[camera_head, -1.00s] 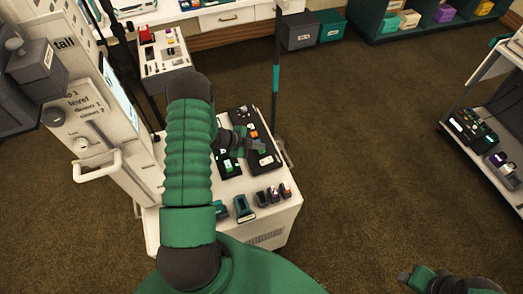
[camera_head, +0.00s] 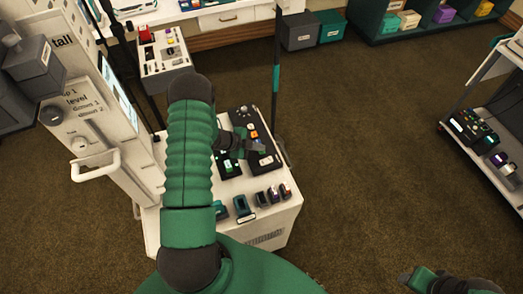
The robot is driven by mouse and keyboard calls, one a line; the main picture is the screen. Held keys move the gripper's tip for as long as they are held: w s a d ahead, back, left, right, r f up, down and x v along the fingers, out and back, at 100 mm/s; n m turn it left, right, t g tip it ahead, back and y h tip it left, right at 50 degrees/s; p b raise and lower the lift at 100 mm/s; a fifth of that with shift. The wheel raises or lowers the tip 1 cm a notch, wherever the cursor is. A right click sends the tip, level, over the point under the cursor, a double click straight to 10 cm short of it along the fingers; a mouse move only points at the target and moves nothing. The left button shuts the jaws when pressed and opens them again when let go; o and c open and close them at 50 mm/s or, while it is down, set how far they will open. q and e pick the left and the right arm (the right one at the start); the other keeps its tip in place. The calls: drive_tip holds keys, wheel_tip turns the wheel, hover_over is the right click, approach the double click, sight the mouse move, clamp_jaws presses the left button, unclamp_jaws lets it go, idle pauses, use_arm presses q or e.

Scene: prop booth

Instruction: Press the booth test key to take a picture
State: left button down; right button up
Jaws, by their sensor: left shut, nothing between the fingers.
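My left gripper (camera_head: 254,145) is shut and empty. It reaches over a dark control panel (camera_head: 262,158) with small coloured keys on the white cart (camera_head: 275,221). Its fingertips are over the panel's middle; I cannot tell if they touch a key. A second dark unit with green keys (camera_head: 230,166) lies just left of it, partly hidden by my arm and gripper. I cannot make out which key is the booth test key. My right gripper (camera_head: 405,277) shows at the bottom right, over the floor, away from the cart; its fingers are too small to judge.
Several small devices (camera_head: 263,197) stand along the cart's front edge. A thin dark pole (camera_head: 277,80) rises at the cart's far right. A tall white booth (camera_head: 100,125) with a handle stands left. A white shelf cart (camera_head: 487,150) stands right. The brown floor between is clear.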

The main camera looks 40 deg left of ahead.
use_arm(q)
drive_tip(key=shift+r, duration=0.1)
drive_tip(key=shift+r+p, duration=0.7)
wheel_tip(320, 180, up, 5)
drive_tip(key=p, duration=0.4)
drive_tip(key=shift+r, duration=0.1)
idle(0.7)
